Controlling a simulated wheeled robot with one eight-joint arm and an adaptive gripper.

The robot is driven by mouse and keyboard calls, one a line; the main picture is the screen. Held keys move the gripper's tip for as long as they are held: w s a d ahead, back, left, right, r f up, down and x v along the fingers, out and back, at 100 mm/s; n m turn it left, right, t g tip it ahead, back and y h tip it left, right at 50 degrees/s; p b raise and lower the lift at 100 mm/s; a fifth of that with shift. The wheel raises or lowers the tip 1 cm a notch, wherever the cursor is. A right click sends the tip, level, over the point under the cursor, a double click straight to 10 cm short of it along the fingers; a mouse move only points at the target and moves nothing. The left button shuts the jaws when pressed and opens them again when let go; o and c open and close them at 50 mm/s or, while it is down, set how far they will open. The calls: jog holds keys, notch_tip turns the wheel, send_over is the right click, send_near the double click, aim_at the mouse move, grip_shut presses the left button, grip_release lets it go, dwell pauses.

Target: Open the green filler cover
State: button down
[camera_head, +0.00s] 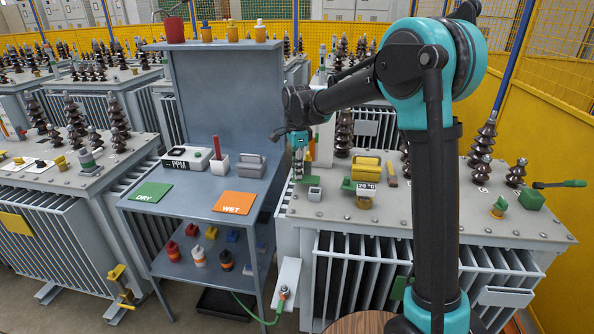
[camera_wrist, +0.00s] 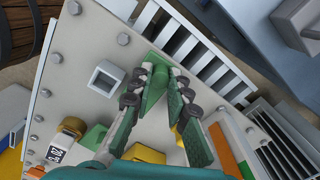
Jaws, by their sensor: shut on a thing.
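My gripper (camera_head: 298,172) reaches down over the left part of the grey transformer lid. In the wrist view my gripper (camera_wrist: 158,90) has its two dark-jointed fingers around a small green piece, which looks like the green filler cover (camera_wrist: 154,88). It is shut on this piece, close above the lid. In the head view the piece is mostly hidden behind the fingertips. Whether the cover is raised or flat, I cannot tell.
On the lid, a grey square fitting (camera_head: 314,194), a "20 °C" gauge (camera_head: 365,194), a green block (camera_head: 348,184) and a yellow case (camera_head: 366,167) stand nearby. A grey workbench (camera_head: 205,205) with DRY and WET mats is on the left. Tall bushings stand on the lid.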

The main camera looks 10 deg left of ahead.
jog(key=c, duration=1.4)
grip_release()
jog(key=shift+c, duration=0.2)
notch_tip(320, 180, up, 12)
